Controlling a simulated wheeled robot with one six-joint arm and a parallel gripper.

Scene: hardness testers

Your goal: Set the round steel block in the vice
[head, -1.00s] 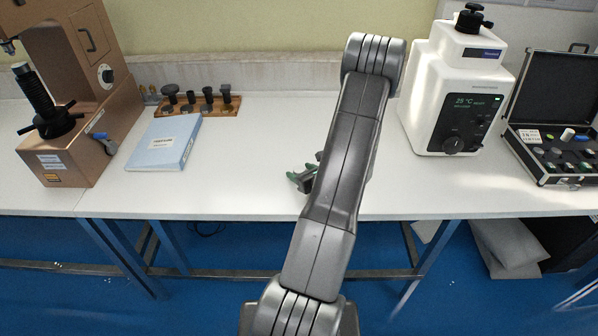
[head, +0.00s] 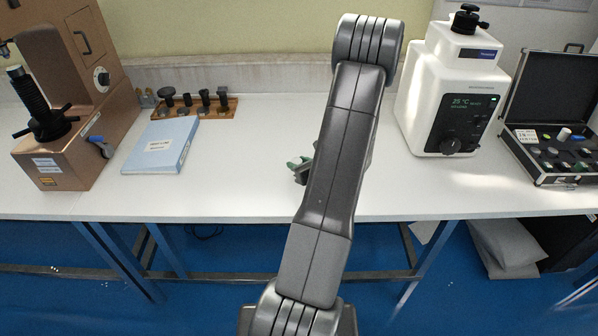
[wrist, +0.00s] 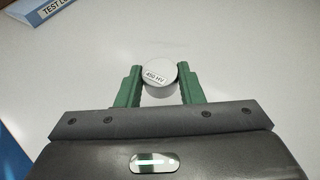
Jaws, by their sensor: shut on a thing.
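The round steel block (wrist: 160,75) is a light grey disc labelled "450 HV" in the wrist view. My gripper (wrist: 159,84) is shut on it, with a green finger on either side. The block is over the white bench top; I cannot tell its height above it. In the head view, part of my gripper (head: 298,168) shows its green fingers left of my arm, and the block cannot be made out there. I cannot pick out a vice in either view; my arm hides part of the bench.
A brown tester (head: 75,100) and a blue book (head: 162,146) stand left, with a wooden rack (head: 218,109) of dark tools behind. A white tester (head: 440,105) and an open case (head: 548,135) are right. The bench between the book and my gripper is clear.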

